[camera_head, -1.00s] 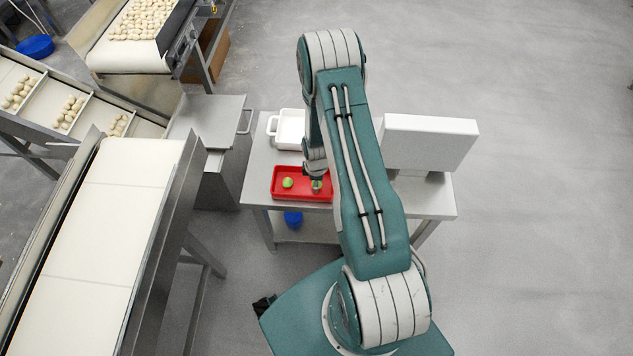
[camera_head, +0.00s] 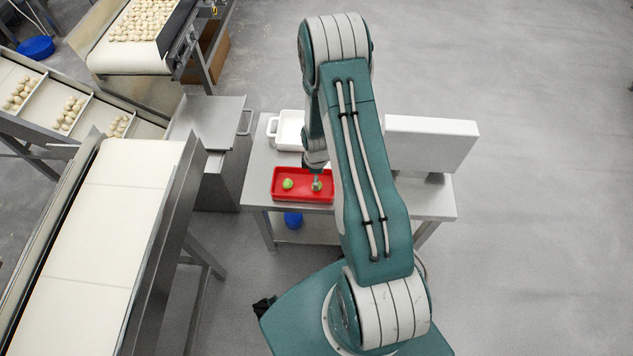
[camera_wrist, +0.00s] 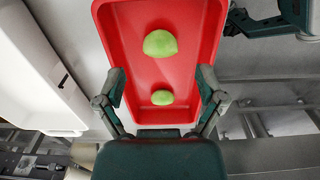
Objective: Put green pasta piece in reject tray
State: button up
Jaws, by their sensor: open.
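The red reject tray (camera_head: 303,199) lies on a steel table. Two green pasta pieces rest in it: one on the left (camera_head: 288,184) and one on the right (camera_head: 317,187), near my gripper (camera_head: 316,182). In the wrist view, the red tray (camera_wrist: 185,60) holds both, with one green piece (camera_wrist: 160,43) farther from my gripper and the other (camera_wrist: 162,97) between its open fingers (camera_wrist: 163,98). My gripper is open, with a finger on each side of the tray's near end. Neither finger visibly touches a piece.
A white tray (camera_head: 290,130) stands behind the red tray on the same steel table (camera_head: 258,165). A white box (camera_head: 428,143) stands at the table's right. Conveyors with pale pasta (camera_head: 142,20) are at the left. A blue object (camera_head: 293,219) is below the table.

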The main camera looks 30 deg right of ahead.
jog(key=s+a+r+m+t, duration=0.1)
jog(key=s+a+r+m, duration=0.2)
jog(key=r, duration=1.3)
jog(key=a+r+m+t, duration=0.2)
jog(key=a+r, duration=0.2)
jog(key=r, duration=1.2)
jog(key=s+a+r+m+t, duration=0.1)
jog(key=s+a+r+m, duration=0.2)
jog(key=s+r, duration=0.3)
jog(key=s+a+r+m+t, duration=0.1)
jog(key=s+a+r+m, duration=0.2)
jog(key=s+r, duration=0.4)
jog(key=s, duration=0.2)
jog(key=shift+s+a+t, duration=0.2)
jog(key=shift+s+t, duration=0.1)
jog(key=shift+s, duration=0.1)
jog(key=shift+r, duration=0.1)
jog(key=shift+c, duration=0.3)
